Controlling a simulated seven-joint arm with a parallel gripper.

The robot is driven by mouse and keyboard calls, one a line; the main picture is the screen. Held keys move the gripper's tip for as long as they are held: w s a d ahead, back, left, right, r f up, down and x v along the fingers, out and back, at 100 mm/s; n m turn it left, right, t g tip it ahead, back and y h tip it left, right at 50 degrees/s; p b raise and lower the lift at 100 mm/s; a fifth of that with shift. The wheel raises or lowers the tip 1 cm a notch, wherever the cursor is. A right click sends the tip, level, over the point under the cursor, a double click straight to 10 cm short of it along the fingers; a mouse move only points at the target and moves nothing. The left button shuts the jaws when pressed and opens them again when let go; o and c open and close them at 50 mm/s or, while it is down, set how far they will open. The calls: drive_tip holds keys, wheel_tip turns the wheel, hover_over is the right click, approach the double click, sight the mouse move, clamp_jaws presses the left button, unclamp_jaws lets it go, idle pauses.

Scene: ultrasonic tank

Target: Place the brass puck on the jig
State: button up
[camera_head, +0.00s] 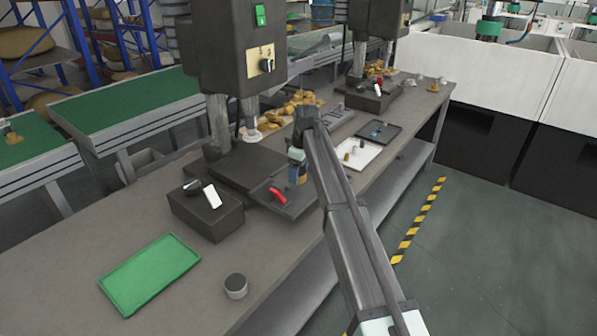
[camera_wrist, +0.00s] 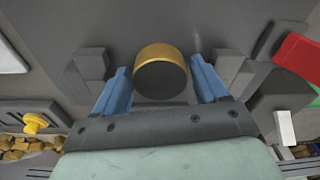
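The brass puck (camera_wrist: 160,53), a short cylinder with a gold side and a dark end face, sits between the blue fingertips of my gripper (camera_wrist: 160,72) in the wrist view. In the head view my gripper (camera_head: 298,172) is over the right part of a dark plate with a red handle (camera_head: 278,195), which looks like the jig (camera_head: 296,207). Grey blocks show on both sides of the fingers in the wrist view (camera_wrist: 236,72). The puck's underside is hidden, so I cannot tell whether it touches the plate.
A drill press (camera_head: 235,50) stands behind the plate. A black box with a white lever (camera_head: 207,215), a green tray (camera_head: 150,272) and a grey cylinder (camera_head: 236,287) are on the near bench. A white tray with small parts (camera_head: 372,162) and a dark tray (camera_head: 390,134) lie beyond my gripper.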

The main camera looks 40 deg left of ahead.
sight(303, 173)
drive_tip(key=shift+o, duration=1.1)
drive_tip(key=shift+r, duration=0.1)
wheel_tip(303, 173, up, 12)
drive_tip(key=d, duration=0.1)
drive_tip(key=shift+w+d, duration=0.15)
drive_tip(key=shift+d, duration=0.05)
